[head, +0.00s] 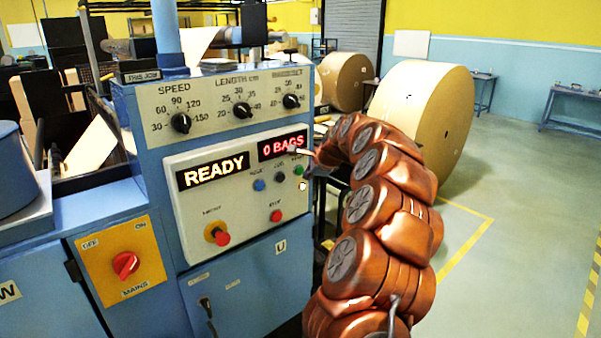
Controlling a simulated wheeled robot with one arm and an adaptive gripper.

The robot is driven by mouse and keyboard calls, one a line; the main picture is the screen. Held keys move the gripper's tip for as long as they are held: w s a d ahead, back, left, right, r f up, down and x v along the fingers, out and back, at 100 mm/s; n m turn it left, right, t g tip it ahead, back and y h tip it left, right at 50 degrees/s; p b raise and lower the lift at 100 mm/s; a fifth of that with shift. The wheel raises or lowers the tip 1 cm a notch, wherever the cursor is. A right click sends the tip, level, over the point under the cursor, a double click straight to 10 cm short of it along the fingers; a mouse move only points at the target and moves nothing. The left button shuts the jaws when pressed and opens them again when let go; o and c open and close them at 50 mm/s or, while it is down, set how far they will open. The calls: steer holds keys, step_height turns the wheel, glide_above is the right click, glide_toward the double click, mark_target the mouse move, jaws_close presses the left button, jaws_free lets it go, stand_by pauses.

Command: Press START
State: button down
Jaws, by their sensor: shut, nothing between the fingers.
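The light control panel (235,225) faces me on the blue machine. A small green button (298,170) sits at its right edge; its label is too small to read surely, so I cannot confirm that it is START. A blue button (259,185) and a dark button (280,177) are to its left, and a red button (276,215) is below. My gripper (306,157) is shut and empty, at the panel's right edge just above and beside the green button. I cannot tell whether it touches the panel. My arm hides what lies behind it.
The displays read READY (213,171) and 0 BAGS (283,145). A red emergency-type knob (220,236) and a red MAINS switch (125,264) are lower left. Three dials sit above. Large kraft rolls (425,115) stand behind my arm. The floor at right is clear.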

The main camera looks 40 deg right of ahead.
steer(key=shift+w, duration=0.15)
steer(key=shift+w, duration=0.25)
